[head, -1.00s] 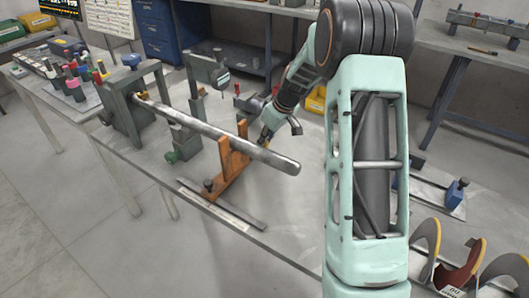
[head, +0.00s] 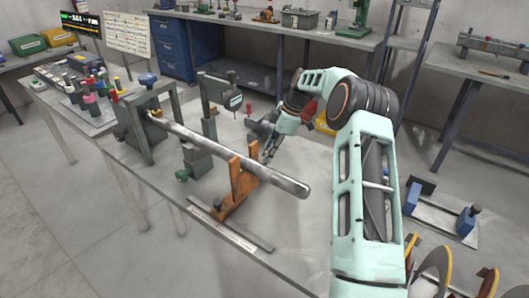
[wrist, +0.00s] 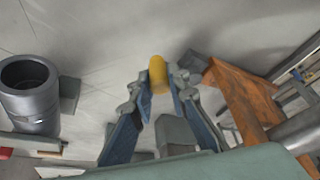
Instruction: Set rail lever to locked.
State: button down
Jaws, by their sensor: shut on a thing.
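In the wrist view my gripper (wrist: 160,92) has its two blue-grey fingers closed on a yellow, rounded handle (wrist: 157,68), which I take to be the rail lever's grip. A grey block (wrist: 175,133) lies below it, between the fingers. In the head view my gripper (head: 268,150) is just behind the orange V-shaped support (head: 241,180), which stands on a flat grey rail (head: 255,240). The lever cannot be made out there. The orange support also shows to the right of the fingers in the wrist view (wrist: 240,98).
A long metal shaft (head: 225,150) rests across the orange support and runs back to a grey frame (head: 145,125). A dark grey cylinder (wrist: 30,92) stands at the left in the wrist view. Coloured tools fill a rack (head: 90,95).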

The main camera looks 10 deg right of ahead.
jog(key=shift+w+a+n, duration=0.2)
jog(key=shift+w+n, duration=0.1)
jog(key=shift+n, duration=0.3)
jog(key=c, duration=2.1)
grip_release()
jog(key=v, duration=1.2)
jog(key=shift+w, duration=0.2)
jog(key=shift+r, duration=0.1)
